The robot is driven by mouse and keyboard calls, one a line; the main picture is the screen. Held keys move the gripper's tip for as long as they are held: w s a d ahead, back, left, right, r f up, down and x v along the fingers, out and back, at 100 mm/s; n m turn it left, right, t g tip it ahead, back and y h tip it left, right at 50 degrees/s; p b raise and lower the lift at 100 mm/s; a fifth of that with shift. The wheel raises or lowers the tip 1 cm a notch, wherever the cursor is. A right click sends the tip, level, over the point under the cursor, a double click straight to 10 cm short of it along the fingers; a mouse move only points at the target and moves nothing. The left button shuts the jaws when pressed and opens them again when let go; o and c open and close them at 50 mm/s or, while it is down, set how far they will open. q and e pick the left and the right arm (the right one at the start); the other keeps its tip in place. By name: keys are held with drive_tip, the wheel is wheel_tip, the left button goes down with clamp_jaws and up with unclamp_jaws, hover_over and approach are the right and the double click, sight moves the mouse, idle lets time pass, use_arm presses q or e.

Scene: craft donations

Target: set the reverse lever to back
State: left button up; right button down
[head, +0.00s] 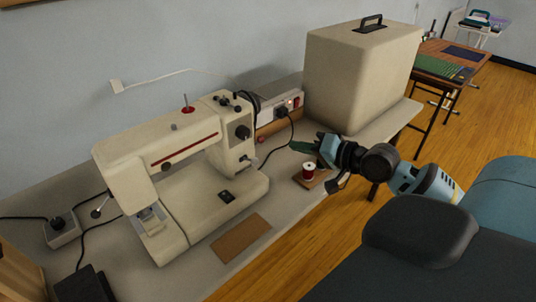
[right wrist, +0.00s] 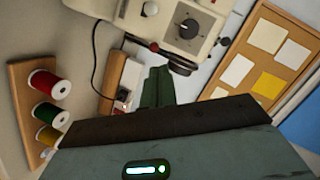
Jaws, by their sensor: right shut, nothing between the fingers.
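The cream sewing machine (head: 180,160) stands on the grey table at left centre in the head view. Its right end carries a dark dial (head: 243,131) and a small dark lever (head: 246,158) below it. In the right wrist view the dial (right wrist: 187,28) and a red knob (right wrist: 154,46) show near the top. I cannot tell for sure which part is the reverse lever or its setting. My right gripper (head: 303,147) is shut and empty, right of the machine and apart from it; its dark green fingers (right wrist: 157,87) point towards the machine's end. My left gripper is out of view.
A brown mat (head: 240,238) lies in front of the machine. Spools on a wooden rack (right wrist: 20,90) show at wrist left.

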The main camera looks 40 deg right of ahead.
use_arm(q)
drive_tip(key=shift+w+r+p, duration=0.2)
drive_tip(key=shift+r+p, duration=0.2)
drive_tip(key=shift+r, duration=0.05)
use_arm(e)
drive_tip(key=w+a+f, duration=0.4)
drive_tip(key=w+a, duration=0.1)
drive_tip(key=w, duration=0.1)
drive_tip(key=shift+w+a, duration=0.15)
drive_tip(key=shift+w, duration=0.1)
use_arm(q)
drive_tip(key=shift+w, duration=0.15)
use_arm(e)
drive_tip(key=shift+f, duration=0.1)
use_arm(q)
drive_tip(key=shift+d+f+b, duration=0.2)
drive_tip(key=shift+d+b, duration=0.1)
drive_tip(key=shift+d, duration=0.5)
use_arm(e)
drive_tip(key=shift+s+f+t, duration=0.15)
drive_tip(key=shift+f+t, duration=0.05)
drive_tip(key=shift+t, duration=0.2)
